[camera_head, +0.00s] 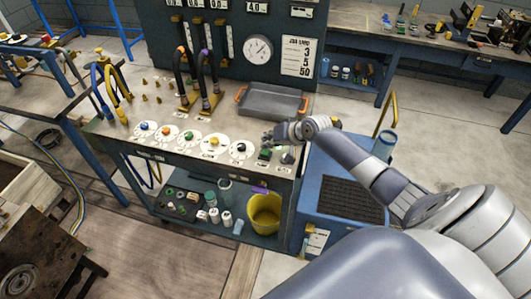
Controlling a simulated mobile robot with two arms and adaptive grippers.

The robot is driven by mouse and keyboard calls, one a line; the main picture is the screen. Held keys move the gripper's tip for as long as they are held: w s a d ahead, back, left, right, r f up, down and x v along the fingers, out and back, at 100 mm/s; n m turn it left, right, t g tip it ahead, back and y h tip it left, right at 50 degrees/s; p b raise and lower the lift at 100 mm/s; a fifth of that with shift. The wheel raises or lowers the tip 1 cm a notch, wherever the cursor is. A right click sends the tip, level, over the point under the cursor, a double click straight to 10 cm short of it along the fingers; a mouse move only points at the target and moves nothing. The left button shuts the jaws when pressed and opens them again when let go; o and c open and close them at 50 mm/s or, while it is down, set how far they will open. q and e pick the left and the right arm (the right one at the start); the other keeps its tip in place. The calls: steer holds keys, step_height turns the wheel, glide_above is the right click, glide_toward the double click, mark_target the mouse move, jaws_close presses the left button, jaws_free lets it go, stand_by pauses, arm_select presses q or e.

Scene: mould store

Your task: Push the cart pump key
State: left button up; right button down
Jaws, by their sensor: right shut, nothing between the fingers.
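My right arm comes in from the right, and my right gripper (270,138) is shut and empty above the right front part of the test bench top. Below it, near the front edge, are a green key (264,154) and a dark grey knob (287,157). A gap between the gripper and these controls cannot be judged from this view. I cannot tell which control is the cart pump key. A blue cart (335,217) with a dark ribbed top stands right of the bench, partly hidden by my arm. My left gripper is not in view.
Coloured knobs on white dials (213,141) line the bench front. A grey tray (272,102) with orange handles lies behind my gripper. Black hoses (207,70) rise left of it. A yellow bucket (264,212) stands on the lower shelf. A yellow handle (394,101) rises behind the cart.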

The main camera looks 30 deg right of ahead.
mark_target(267, 150)
steer(key=shift+f, duration=0.1)
stand_by(0.4)
steer(key=shift+f, duration=0.35)
steer(key=shift+f+b, duration=0.4)
steer(key=shift+f, duration=0.05)
stand_by(0.5)
steer(key=shift+r, duration=0.15)
steer(key=shift+r+p, duration=0.75)
steer(key=shift+p, duration=0.2)
step_height(267, 150, up, 6)
steer(key=p, duration=0.6)
